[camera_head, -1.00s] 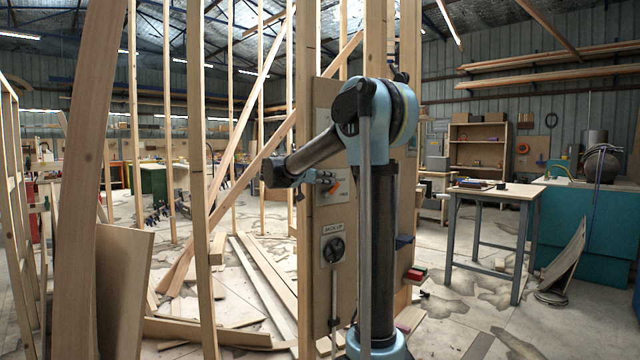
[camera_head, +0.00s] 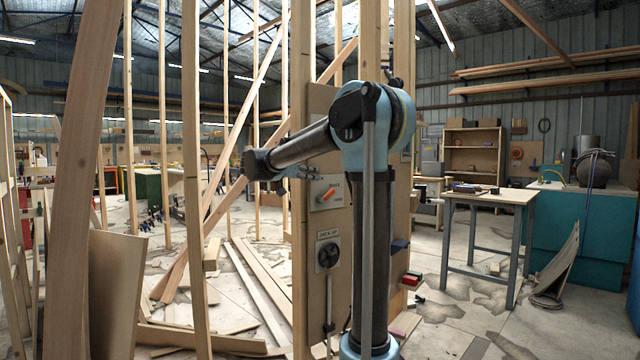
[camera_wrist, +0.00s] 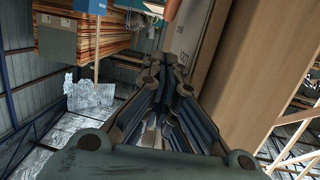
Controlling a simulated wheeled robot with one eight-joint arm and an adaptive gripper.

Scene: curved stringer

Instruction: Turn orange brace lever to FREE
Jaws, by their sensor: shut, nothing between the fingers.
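The orange brace lever (camera_head: 327,195) sits on a light plate on the upright wooden panel, under the forearm of my arm. It slants, its upper end to the right, toward the upper of two small labels; the lower one appears to read FREE. My gripper (camera_head: 311,173) is just above and left of the lever, apart from it as far as I can tell. In the wrist view my gripper (camera_wrist: 165,68) has its fingers drawn together and empty. An orange piece (camera_wrist: 172,8), probably the lever, shows at the top edge, beyond the fingertips.
A black JACK UP dial (camera_head: 328,256) is lower on the same panel (camera_head: 340,285), with a rod below it. Wooden studs (camera_head: 196,180) stand to the left. Loose boards (camera_head: 262,285) lie on the floor. A workbench (camera_head: 490,197) stands at right.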

